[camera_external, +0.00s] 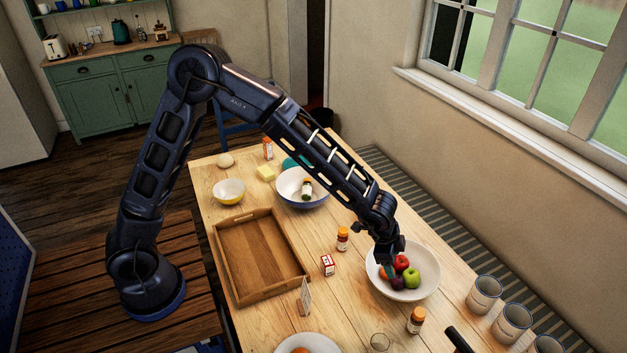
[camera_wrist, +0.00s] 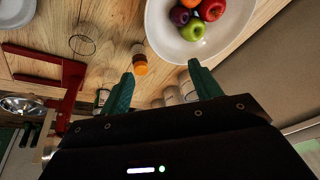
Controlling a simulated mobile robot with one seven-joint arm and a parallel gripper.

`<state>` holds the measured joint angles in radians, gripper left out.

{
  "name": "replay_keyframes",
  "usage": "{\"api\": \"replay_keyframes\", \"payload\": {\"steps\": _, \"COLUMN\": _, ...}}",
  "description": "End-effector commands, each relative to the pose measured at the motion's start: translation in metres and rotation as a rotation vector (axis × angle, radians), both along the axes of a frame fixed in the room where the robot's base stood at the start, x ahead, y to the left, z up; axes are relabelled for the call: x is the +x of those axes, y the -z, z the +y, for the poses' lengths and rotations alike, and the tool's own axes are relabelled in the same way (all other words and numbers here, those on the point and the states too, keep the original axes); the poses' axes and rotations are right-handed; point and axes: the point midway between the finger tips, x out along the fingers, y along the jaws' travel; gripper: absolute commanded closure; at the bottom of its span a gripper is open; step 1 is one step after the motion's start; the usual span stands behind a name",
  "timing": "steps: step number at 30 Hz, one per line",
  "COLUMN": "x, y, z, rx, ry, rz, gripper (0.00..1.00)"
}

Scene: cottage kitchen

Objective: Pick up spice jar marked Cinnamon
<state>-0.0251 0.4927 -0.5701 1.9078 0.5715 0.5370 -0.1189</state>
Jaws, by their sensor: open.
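Several small spice jars are in view, and I cannot read the name on any of them. One jar with an orange lid (camera_external: 415,320) stands at the near side of the table; it seems to be the jar in the wrist view (camera_wrist: 140,60). Another orange-lidded jar (camera_external: 342,238) stands mid-table, right of the tray. A darker jar (camera_external: 306,188) is in the blue-rimmed bowl. My gripper (camera_external: 389,270) is over the white fruit bowl, apart from the jars. In the wrist view its green fingers (camera_wrist: 160,70) are spread and empty, the orange-lidded jar beyond the left fingertip.
The fruit bowl (camera_external: 427,291) holds apples and a dark fruit. A wooden tray (camera_external: 226,263), a small red-and-white box (camera_external: 327,265), a standing card (camera_external: 305,298) and a clear glass (camera_external: 380,342) are nearby. Several cups (camera_external: 484,294) line the right edge.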

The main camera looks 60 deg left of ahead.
Motion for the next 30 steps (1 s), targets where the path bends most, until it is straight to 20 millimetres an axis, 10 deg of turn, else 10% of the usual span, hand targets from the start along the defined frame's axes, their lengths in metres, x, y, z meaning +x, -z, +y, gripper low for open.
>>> {"api": "replay_keyframes", "payload": {"steps": 12, "x": 0.032, "y": 0.076, "z": -0.078, "rx": -0.132, "ry": 0.099, "rz": 0.034, "gripper": 0.37}}
{"api": "replay_keyframes", "payload": {"steps": 30, "x": 0.046, "y": 0.130, "z": -0.102, "rx": -0.151, "ry": 0.110, "rz": 0.038, "gripper": 0.37}}
